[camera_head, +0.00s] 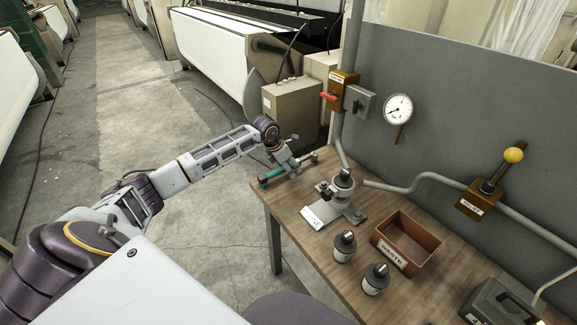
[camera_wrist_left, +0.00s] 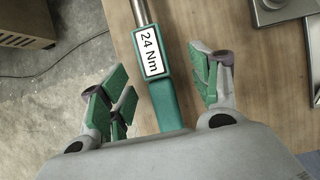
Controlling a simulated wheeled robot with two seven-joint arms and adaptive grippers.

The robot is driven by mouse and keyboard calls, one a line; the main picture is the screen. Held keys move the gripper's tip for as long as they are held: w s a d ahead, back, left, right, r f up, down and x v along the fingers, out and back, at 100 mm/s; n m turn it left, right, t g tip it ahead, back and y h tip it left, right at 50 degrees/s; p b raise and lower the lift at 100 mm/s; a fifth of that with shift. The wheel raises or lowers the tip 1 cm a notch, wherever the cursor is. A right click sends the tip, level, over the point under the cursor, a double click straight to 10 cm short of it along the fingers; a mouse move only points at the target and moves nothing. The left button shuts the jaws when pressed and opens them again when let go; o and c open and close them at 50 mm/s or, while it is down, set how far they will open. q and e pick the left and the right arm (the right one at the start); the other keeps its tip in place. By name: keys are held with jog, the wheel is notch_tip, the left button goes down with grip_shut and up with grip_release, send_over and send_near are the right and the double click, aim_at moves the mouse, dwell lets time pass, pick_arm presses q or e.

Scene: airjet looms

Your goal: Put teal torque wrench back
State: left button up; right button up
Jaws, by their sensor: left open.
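The teal torque wrench (camera_head: 271,177) lies near the far left end of the wooden workbench (camera_head: 300,277). In the left wrist view its teal handle (camera_wrist_left: 171,105) carries a white label reading "24 Nm", and its metal shaft runs off the top edge. My left gripper (camera_head: 286,162) is over the wrench in the head view. In the left wrist view the left gripper (camera_wrist_left: 160,72) is open, with green-padded fingers on both sides of the handle and nothing held. I cannot tell its exact height above the handle. My right gripper is not in view.
A metal fixture (camera_head: 338,205), dark-capped bottles (camera_head: 344,247) and a brown waste bin (camera_head: 402,246) stand to the right on the bench. Pipes, a gauge (camera_head: 398,109) and a yellow-knobbed lever (camera_head: 513,155) are at the grey panel. Open floor lies left of the bench.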

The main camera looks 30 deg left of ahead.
pick_arm(q)
jog(key=shift+o, duration=0.2)
jog(key=shift+r, duration=0.25)
dwell(0.3)
jog(key=shift+p+v, duration=1.75)
jog(key=shift+v, duration=1.1)
jog(key=shift+v, duration=0.95)
jog(key=v, duration=1)
jog(key=shift+s, duration=0.1)
